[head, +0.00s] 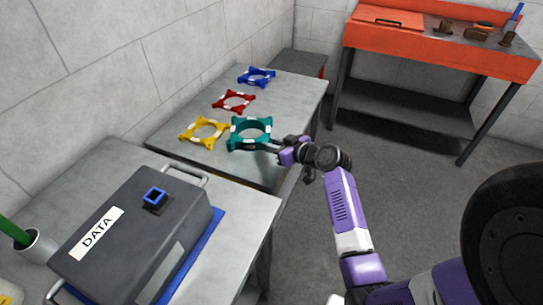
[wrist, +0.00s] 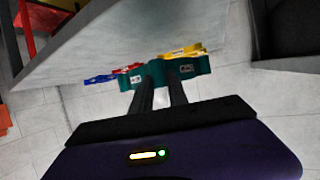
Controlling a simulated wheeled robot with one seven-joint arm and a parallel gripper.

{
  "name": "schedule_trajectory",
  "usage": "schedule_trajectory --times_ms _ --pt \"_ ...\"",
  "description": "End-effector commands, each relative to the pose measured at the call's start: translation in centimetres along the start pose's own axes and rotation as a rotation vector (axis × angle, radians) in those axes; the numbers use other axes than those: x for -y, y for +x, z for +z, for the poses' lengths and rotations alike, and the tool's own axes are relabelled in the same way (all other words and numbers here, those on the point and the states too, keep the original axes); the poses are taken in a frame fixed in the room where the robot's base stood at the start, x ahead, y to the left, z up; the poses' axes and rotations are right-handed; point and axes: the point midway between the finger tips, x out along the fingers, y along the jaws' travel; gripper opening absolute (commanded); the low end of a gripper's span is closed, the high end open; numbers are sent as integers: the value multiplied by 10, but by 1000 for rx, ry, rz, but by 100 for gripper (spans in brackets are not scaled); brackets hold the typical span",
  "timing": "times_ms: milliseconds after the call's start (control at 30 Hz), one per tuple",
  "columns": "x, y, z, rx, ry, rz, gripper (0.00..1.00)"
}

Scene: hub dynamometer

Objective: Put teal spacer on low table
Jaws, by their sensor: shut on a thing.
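The teal spacer (head: 250,133) is a ring-like frame with corner lugs and white labels. My gripper (head: 279,148) is shut on its near right edge. In the head view the spacer shows over the grey low table (head: 180,136), beside the yellow spacer. In the wrist view the teal spacer (wrist: 190,70) sits at the tips of my gripper's two dark fingers (wrist: 160,80). I cannot tell whether the spacer touches the table top or is held a little above it.
A yellow spacer (head: 204,132), a red spacer (head: 234,101) and a blue spacer (head: 257,76) lie in a row on the low table. A grey DATA case (head: 135,235) stands on the nearer table (head: 246,210). An orange workbench (head: 440,55) with tools stands at the back right.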

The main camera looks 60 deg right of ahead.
Motion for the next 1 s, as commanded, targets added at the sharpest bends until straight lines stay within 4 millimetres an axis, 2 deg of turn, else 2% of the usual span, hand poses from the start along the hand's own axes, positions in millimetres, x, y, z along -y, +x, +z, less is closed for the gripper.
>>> schedule_trajectory --times_ms 133,400,833,867,967,1000 --pt "-1 4 8 -3 0 2 0" --pt "-1 18 41 -2 1 2 0" --pt "0 20 47 -3 -1 1 0" --pt "0 20 48 -1 -1 1 22" --pt "0 20 47 -1 -1 1 41" --pt "0 20 47 -1 -1 1 42"
